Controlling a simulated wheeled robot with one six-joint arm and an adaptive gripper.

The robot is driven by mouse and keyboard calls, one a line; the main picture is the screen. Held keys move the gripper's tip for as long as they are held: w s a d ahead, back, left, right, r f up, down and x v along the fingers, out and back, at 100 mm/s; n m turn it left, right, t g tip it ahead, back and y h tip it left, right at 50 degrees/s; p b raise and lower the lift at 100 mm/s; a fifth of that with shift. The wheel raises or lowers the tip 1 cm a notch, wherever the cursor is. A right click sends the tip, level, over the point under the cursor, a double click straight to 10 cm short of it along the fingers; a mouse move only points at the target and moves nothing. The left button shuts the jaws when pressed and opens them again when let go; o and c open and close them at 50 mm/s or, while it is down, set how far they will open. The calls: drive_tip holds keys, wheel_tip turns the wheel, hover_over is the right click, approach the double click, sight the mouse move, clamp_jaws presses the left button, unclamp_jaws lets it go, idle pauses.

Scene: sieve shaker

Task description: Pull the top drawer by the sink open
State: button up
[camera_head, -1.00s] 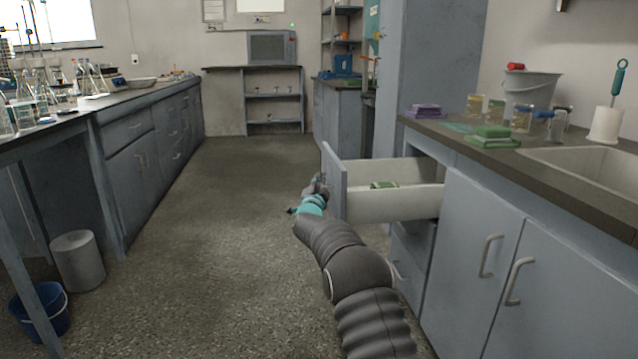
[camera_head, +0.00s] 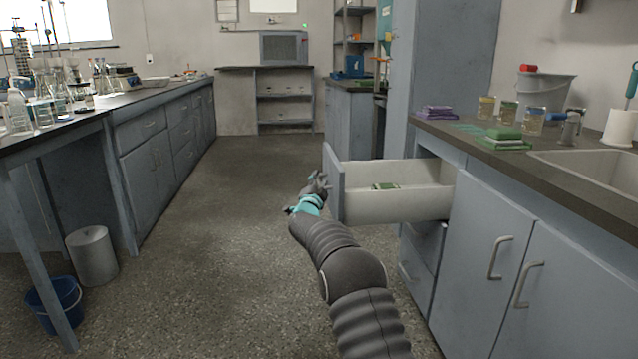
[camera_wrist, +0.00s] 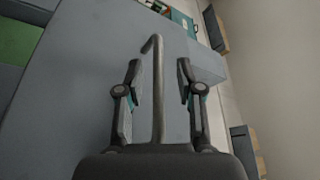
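The top drawer (camera_head: 395,207) by the sink (camera_head: 595,175) stands well out of the grey cabinet, its white inside showing. A green and white item (camera_head: 386,186) lies in it. My gripper (camera_head: 318,184) is at the outer face of the drawer front (camera_head: 334,180). In the wrist view, the drawer handle (camera_wrist: 158,105) stands between the two fingers of my gripper (camera_wrist: 158,74). The fingers are apart, with a visible gap on each side of the handle. The grey drawer front (camera_wrist: 80,90) lies behind them.
Cabinet doors (camera_head: 480,255) with handles are at the right, below the counter (camera_head: 450,131). A lower drawer (camera_head: 416,270) sits under the open one. A grey bin (camera_head: 92,256) and blue bucket (camera_head: 57,303) stand there.

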drive_tip(key=shift+f, duration=0.1)
drive_tip(key=v, duration=1.2)
idle(0.4)
drive_tip(key=s+a+f+n+g+y, duration=0.2)
drive_tip(key=a+f+n+g+y, duration=0.15)
drive_tip(key=f, duration=0.35)
drive_tip(key=s+a+f+n+g+y, duration=0.1)
drive_tip(key=a+f+n+g+y, duration=0.2)
drive_tip(key=f, duration=0.4)
drive_tip(key=s+f+n+g+y, duration=0.1)
drive_tip(key=s+n+g, duration=0.25)
drive_tip(key=s, duration=0.45)
drive_tip(key=s+d+r+n+g+h+p, duration=0.15)
drive_tip(key=s+d+r, duration=0.4)
drive_tip(key=s, duration=0.95)
drive_tip(key=s+d+r+n+g+y+p, duration=0.1)
drive_tip(key=s+d+r+n+g+p, duration=0.3)
drive_tip(key=s, duration=1)
drive_tip(key=s+d+r+g+h+p, duration=0.1)
drive_tip(key=s+d+r, duration=0.55)
drive_tip(key=s, duration=0.85)
drive_tip(key=s+d+r+t+p, duration=0.1)
drive_tip(key=s+r+t+p, duration=0.1)
drive_tip(key=r, duration=0.5)
drive_tip(key=shift+s+d+r+m, duration=0.2)
drive_tip(key=shift+s+d+m, duration=0.2)
drive_tip(key=shift+s, duration=0.3)
